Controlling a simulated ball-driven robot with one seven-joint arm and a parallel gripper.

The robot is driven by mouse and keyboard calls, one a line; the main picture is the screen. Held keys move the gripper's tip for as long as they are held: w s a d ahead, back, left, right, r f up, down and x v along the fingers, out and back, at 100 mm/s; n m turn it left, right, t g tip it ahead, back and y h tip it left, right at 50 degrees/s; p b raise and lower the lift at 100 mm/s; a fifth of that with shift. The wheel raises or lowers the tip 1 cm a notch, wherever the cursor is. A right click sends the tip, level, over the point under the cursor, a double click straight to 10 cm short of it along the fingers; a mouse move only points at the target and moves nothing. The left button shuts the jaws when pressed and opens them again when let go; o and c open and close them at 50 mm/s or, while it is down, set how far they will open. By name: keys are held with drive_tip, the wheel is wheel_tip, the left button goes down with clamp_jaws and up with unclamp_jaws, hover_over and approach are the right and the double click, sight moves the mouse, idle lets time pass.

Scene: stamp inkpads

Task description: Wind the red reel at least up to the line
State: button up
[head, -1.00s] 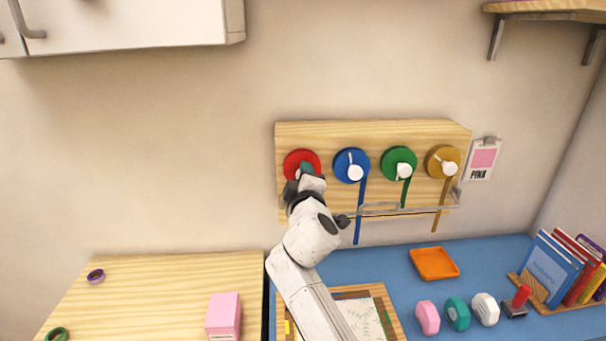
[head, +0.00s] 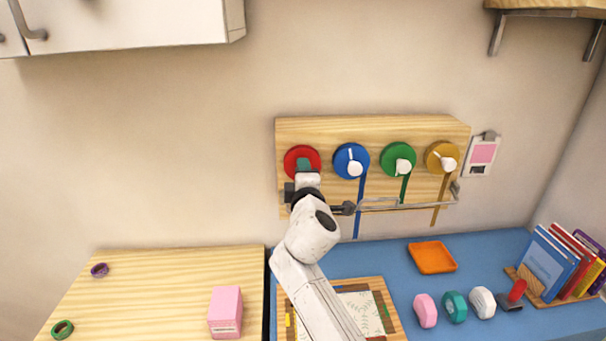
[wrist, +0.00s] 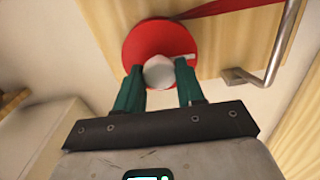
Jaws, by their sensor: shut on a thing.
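The red reel (head: 295,153) is at the left end of a wooden board (head: 327,128) on the wall. My gripper (head: 304,165) is at its lower front in the head view. In the wrist view my gripper (wrist: 158,87) has its two green fingers on either side of the white knob (wrist: 158,72) of the red reel (wrist: 145,40), shut on it. A red ribbon (wrist: 225,7) runs from the reel to the upper right there. In the head view my arm hides the red ribbon and the knob. I cannot make out the line.
Blue (head: 343,157), green (head: 392,152) and yellow (head: 435,150) reels with hanging ribbons are to the right. A metal rail (head: 405,209) crosses below them, close to my wrist; its bent bar shows in the wrist view (wrist: 275,55). A pink card (head: 483,153) hangs right of the board.

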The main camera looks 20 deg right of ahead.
drive_tip(key=shift+f, duration=0.1)
drive_tip(key=o, duration=1)
drive_tip(key=shift+s, duration=0.1)
drive_tip(key=b+v, duration=0.1)
drive_tip(key=v, duration=0.9)
drive_tip(key=shift+s+a, duration=0.15)
drive_tip(key=shift+s, duration=0.15)
drive_tip(key=s+d+f+m+g, duration=0.4)
drive_tip(key=s+f, duration=0.4)
drive_tip(key=f, duration=0.2)
drive_tip(key=s+d+f+m+g, duration=0.35)
drive_tip(key=s+f, duration=0.35)
drive_tip(key=f, duration=0.4)
drive_tip(key=s+f+m+g+y, duration=0.1)
drive_tip(key=s+f+m+g, duration=0.1)
drive_tip(key=s, duration=0.7)
drive_tip(key=s+f+m+g+y, duration=0.2)
drive_tip(key=s+f+m+g, duration=0.1)
drive_tip(key=s, duration=0.6)
drive_tip(key=s+f+m+g+y, duration=0.1)
drive_tip(key=s+f+g, duration=0.3)
drive_tip(key=s, duration=0.5)
drive_tip(key=shift+a+f+m+y, duration=0.15)
drive_tip(key=shift+f+m+y, duration=0.05)
drive_tip(key=shift+f+m, duration=0.25)
drive_tip(key=shift+a+f+m+y, duration=0.2)
drive_tip(key=shift+f+m, duration=0.1)
drive_tip(key=shift+f, duration=0.25)
